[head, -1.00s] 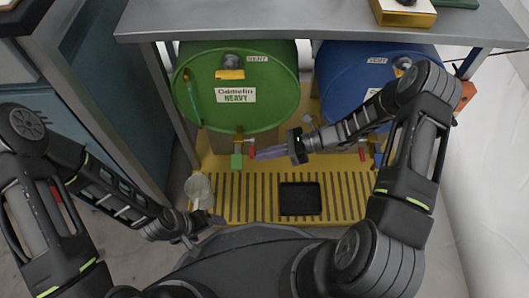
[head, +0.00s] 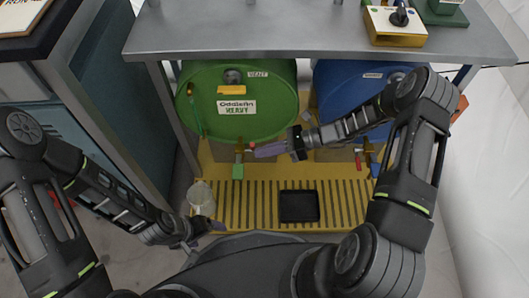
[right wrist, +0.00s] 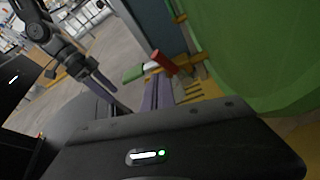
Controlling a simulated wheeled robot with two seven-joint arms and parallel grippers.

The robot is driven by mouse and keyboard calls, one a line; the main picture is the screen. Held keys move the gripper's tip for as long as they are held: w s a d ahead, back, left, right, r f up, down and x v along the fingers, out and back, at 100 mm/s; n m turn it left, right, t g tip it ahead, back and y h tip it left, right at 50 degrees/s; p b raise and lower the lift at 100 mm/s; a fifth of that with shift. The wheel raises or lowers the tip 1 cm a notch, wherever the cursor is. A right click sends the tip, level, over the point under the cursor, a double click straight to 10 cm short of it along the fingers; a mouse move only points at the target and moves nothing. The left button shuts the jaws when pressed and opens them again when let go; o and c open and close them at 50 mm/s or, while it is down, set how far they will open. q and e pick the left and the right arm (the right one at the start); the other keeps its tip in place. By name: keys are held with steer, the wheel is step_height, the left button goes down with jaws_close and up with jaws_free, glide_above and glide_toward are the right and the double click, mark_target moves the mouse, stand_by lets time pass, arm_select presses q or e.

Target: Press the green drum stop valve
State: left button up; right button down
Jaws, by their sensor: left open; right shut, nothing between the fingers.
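The green drum (head: 265,85) lies on its side under the metal bench, its labelled end facing me. A small tap with a green part (head: 238,170) hangs at its lower front. Beside it is a red part (head: 252,145), mostly hidden by my fingers; in the right wrist view it is a red cylinder (right wrist: 164,62). My right gripper (head: 257,151) is shut and empty, its purple fingers pointing left at the red part. I cannot tell whether they touch. My left gripper (head: 215,225) is open, low beside a clear beaker (head: 200,196).
A blue drum (head: 340,85) with its own tap (head: 365,152) lies to the right, partly behind my right arm. A yellow slatted tray (head: 260,215) lies below, with a black dish (head: 299,206) on it. The bench top (head: 260,35) overhangs the drums.

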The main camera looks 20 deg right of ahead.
steer(key=shift+r, duration=0.25)
steer(key=shift+r+p, duration=0.65)
step_height(320, 180, up, 10)
steer(key=p, duration=0.3)
stand_by(0.4)
stand_by(0.5)
